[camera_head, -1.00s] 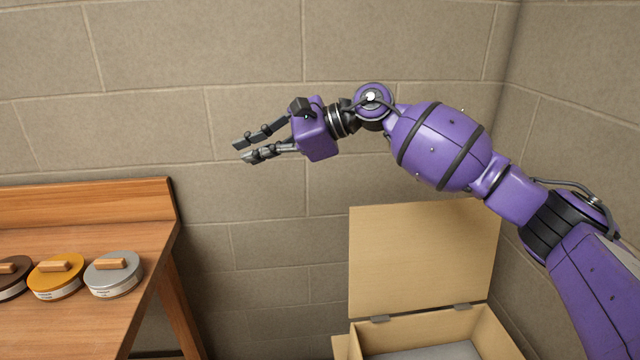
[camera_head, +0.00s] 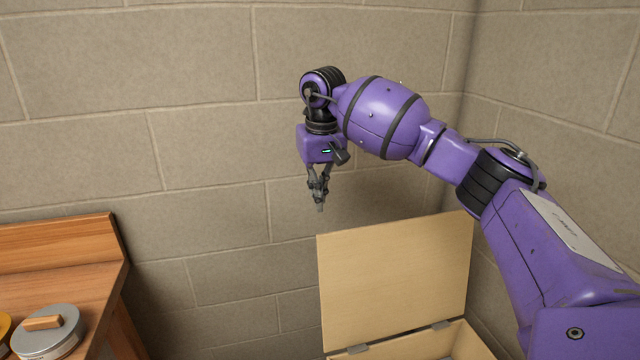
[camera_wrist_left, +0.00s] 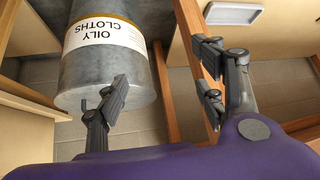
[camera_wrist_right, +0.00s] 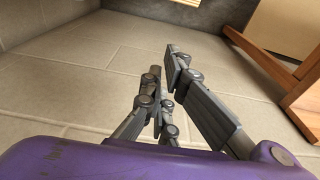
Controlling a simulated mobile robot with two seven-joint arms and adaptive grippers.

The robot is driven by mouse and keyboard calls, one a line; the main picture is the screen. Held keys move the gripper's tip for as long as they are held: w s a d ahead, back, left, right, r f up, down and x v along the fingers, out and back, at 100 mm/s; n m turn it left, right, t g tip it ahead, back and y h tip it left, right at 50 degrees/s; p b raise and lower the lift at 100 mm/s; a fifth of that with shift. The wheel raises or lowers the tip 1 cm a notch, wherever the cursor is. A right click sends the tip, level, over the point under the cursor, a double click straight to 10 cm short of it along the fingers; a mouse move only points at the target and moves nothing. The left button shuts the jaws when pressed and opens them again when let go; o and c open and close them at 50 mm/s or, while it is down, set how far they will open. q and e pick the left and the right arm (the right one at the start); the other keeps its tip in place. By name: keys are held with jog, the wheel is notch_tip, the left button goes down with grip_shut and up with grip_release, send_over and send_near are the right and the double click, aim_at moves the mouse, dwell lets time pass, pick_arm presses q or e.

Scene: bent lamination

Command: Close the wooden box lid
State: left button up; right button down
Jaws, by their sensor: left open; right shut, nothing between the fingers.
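The wooden box (camera_head: 468,342) is at the bottom of the head view, mostly cut off by the frame. Its pale lid (camera_head: 395,280) stands upright at the back, open on two grey hinges. My right gripper (camera_head: 320,207) points down, shut and empty, in front of the wall and above and left of the lid, apart from it. It also shows in the right wrist view (camera_wrist_right: 166,75) with nothing between its fingers. My left gripper (camera_wrist_left: 160,78) shows only in the left wrist view, open. A grey metal can labelled "OILY CLOTHS" (camera_wrist_left: 100,60) is beyond its left finger; contact is unclear.
A wooden bench (camera_head: 60,270) stands at the left with a grey lidded tin (camera_head: 48,330) and part of a yellow one (camera_head: 4,328). A block wall (camera_head: 200,80) closes off the back. A wooden leg (camera_wrist_right: 305,95) shows at the right of the right wrist view.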

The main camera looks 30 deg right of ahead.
pick_arm(q)
jog(key=r, duration=0.1)
jog(key=w+p, duration=0.1)
jog(key=r+p, duration=0.1)
jog(key=shift+w+d+r, duration=0.3)
jog(key=shift+r, duration=0.05)
pick_arm(e)
jog(key=s+f, duration=0.1)
jog(key=f, duration=0.1)
jog(key=s+a+f, duration=0.1)
jog(key=s+f, duration=0.1)
jog(key=shift+s+a, duration=0.1)
